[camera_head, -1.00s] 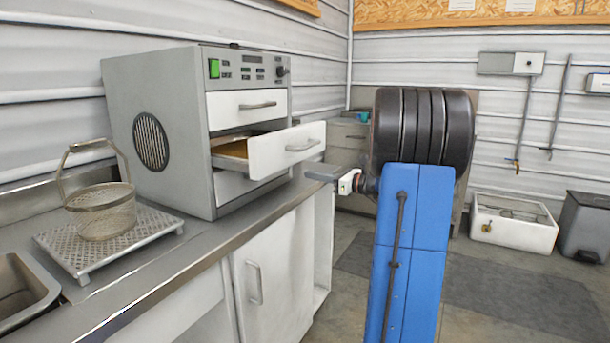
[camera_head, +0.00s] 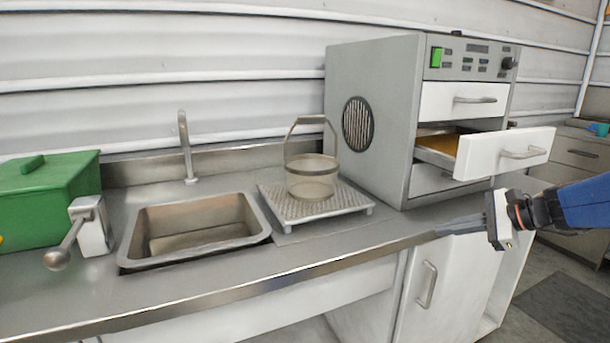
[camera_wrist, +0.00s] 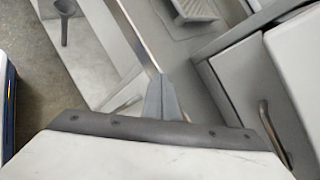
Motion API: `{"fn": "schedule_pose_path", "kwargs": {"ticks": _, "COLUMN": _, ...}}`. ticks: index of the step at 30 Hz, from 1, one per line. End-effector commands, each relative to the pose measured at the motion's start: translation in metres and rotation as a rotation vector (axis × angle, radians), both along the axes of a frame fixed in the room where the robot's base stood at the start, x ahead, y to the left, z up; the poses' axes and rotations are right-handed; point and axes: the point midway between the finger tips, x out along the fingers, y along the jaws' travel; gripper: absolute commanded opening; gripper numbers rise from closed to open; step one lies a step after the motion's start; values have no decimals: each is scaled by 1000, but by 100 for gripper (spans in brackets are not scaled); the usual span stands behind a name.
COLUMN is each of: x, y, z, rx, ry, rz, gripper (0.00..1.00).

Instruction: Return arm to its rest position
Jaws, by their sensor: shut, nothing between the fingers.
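My gripper (camera_head: 440,229) reaches in from the right in the head view, on my blue arm (camera_head: 586,203). Its grey fingers point left and are closed together with nothing between them. It hovers by the counter's front edge, below and in front of the open drawer (camera_head: 505,153) of the grey machine (camera_head: 385,120). The wrist view shows the closed fingers (camera_wrist: 160,98) pointing past the counter edge. I cannot tell the exact gap between fingers and edge.
A wire basket (camera_head: 312,184) stands on a perforated tray (camera_head: 325,212) beside the machine. Left of it are a sink (camera_head: 255,225), tap (camera_head: 185,148), lever device (camera_head: 92,225) and green box (camera_head: 45,192). A cupboard handle (camera_head: 428,284) projects below the counter. Floor shows at right.

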Motion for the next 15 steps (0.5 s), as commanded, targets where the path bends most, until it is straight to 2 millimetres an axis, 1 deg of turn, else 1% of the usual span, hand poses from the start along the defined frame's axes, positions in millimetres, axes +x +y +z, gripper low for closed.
{"fn": "schedule_pose_path", "kwargs": {"ticks": 1, "x": -14, "y": 18, "z": -4, "rx": -64, "ry": -7, "rz": 57, "gripper": 0}}
{"fn": "schedule_pose_path", "kwargs": {"ticks": 3, "x": -35, "y": 37, "z": -13, "rx": -164, "ry": -19, "rz": 140, "gripper": 0}}
{"fn": "schedule_pose_path", "kwargs": {"ticks": 5, "x": -54, "y": 53, "z": -22, "rx": -254, "ry": -31, "rz": 216, "gripper": 0}}
{"fn": "schedule_pose_path", "kwargs": {"ticks": 6, "x": -67, "y": 61, "z": -27, "rx": -313, "ry": -41, "rz": 269, "gripper": 0}}
{"fn": "schedule_pose_path", "kwargs": {"ticks": 10, "x": -111, "y": 83, "z": -46, "rx": -516, "ry": -82, "rz": 447, "gripper": 0}}
{"fn": "schedule_pose_path", "kwargs": {"ticks": 12, "x": -133, "y": 90, "z": -55, "rx": -625, "ry": -111, "rz": 544, "gripper": 0}}
{"fn": "schedule_pose_path", "kwargs": {"ticks": 15, "x": -163, "y": 94, "z": -68, "rx": -778, "ry": -157, "rz": 684, "gripper": 0}}
